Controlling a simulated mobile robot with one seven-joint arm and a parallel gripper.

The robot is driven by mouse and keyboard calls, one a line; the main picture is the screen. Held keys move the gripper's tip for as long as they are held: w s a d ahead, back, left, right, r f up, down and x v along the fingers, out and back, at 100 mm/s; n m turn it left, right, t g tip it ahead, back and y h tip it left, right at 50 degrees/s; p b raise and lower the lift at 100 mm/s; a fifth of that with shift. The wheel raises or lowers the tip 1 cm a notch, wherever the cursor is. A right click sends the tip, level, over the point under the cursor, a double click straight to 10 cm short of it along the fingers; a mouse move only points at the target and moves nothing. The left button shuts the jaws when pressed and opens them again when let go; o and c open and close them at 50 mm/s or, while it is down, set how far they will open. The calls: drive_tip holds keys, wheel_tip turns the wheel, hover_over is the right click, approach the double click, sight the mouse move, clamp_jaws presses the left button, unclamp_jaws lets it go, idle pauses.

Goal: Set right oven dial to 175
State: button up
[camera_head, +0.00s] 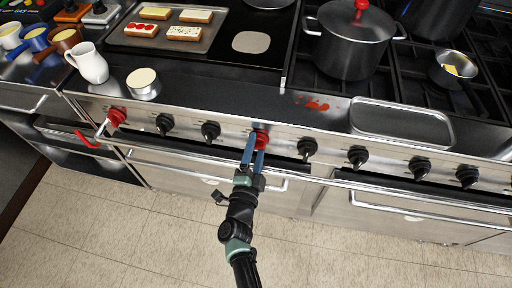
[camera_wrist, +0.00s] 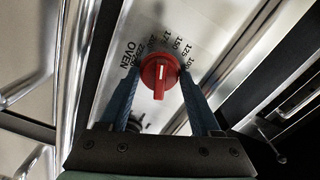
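The red oven dial (camera_head: 261,138) under my gripper is on the stove's front panel, right of the other red dial. In the wrist view the dial (camera_wrist: 160,73) has a raised grip with a short white line, standing nearly upright in the picture.
Another red dial (camera_head: 117,116) is at the far left, and black knobs (camera_head: 307,148) line the panel. An oven handle (camera_head: 210,168) runs below. A pot (camera_head: 352,45), a metal tray (camera_head: 402,122) and a white pitcher (camera_head: 90,64) stand on top. The floor in front is clear.

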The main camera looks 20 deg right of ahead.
drive_tip(key=o, duration=0.4)
drive_tip(key=p+v, duration=0.1)
drive_tip(key=v, duration=1.2)
drive_tip(key=shift+p, duration=0.3)
drive_tip(key=shift+w, duration=0.15)
